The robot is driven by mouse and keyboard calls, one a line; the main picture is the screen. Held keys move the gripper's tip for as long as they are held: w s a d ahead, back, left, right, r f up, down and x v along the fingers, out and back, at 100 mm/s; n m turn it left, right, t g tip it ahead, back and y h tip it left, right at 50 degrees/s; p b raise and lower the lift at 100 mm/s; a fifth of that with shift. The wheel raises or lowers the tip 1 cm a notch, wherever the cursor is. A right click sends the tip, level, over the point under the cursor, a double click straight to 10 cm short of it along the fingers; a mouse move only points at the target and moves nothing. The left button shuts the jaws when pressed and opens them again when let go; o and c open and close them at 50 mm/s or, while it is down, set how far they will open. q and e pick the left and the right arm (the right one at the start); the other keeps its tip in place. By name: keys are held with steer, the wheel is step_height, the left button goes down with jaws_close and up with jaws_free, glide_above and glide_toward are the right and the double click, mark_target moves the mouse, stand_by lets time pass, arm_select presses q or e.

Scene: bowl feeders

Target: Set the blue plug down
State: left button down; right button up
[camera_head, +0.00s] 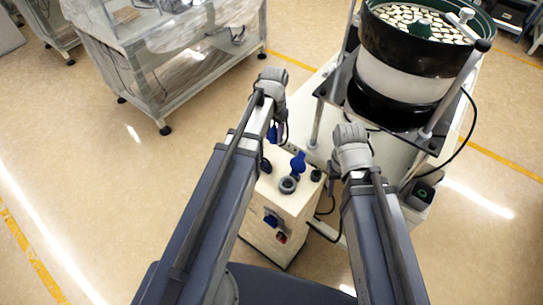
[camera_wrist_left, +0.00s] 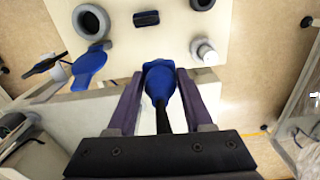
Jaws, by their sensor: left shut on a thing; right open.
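My left gripper (camera_head: 276,134) is shut on a blue plug (camera_head: 272,132). In the left wrist view the plug (camera_wrist_left: 158,78) sits between the two purple fingers, with a dark cable or stem running back toward the wrist. The plug is near the cream box (camera_head: 252,222); whether it touches the box I cannot tell. My right gripper (camera_head: 334,168) is open beside the right side of the box, with its fingers partly hidden by the wrist.
A second blue piece (camera_head: 298,162) stands on the box top, close to a grey ring (camera_head: 288,185) and a dark round part (camera_head: 316,175). The bowl feeder (camera_head: 405,75) stands at the back right. A glass-walled bench (camera_head: 150,85) is at the back left. Floor at left is clear.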

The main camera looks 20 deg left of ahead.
mark_target(274, 126)
arm_select(q)
steer(key=shift+f+b, duration=3.9)
steer(key=shift+f, duration=0.45)
steer(key=shift+f, duration=0.1)
steer(key=shift+f, duration=0.15)
steer(key=shift+c, duration=1.5)
jaws_free()
step_height(274, 126, up, 13)
steer(key=p, duration=1.2)
steer(key=shift+f, duration=0.2)
steer(key=s+d+y, duration=0.1)
steer(key=s+d, duration=1)
steer(key=s, duration=0.3)
steer(key=shift+s+d+n, duration=0.4)
